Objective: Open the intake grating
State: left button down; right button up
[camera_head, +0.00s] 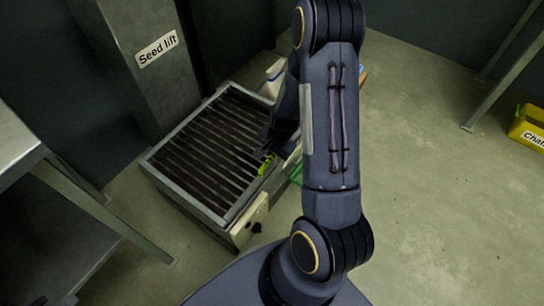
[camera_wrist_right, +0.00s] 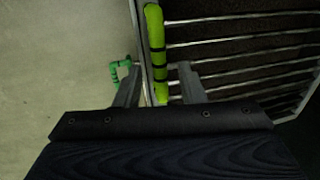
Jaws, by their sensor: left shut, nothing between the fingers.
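The intake grating (camera_head: 205,145) is a frame of dark parallel bars in a pale metal box on the floor, lying flat and closed. A yellow-green handle (camera_head: 265,166) sits at its right edge. In the right wrist view the handle (camera_wrist_right: 154,45) has dark bands and runs along the grating's side bar. My right gripper (camera_wrist_right: 160,80) is open, with its fingers on either side of the handle's near end; contact cannot be told. In the head view its arm partly hides the grating's right side. My left gripper is not in view.
A grey column marked "Seed lift" (camera_head: 135,55) stands behind the grating. A metal table (camera_head: 30,150) is at the left. A small green item (camera_wrist_right: 120,72) is beside the grating. A yellow bin (camera_head: 528,128) sits far right.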

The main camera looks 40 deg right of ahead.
jog(key=shift+f, duration=0.1)
grip_shut()
dwell(0.3)
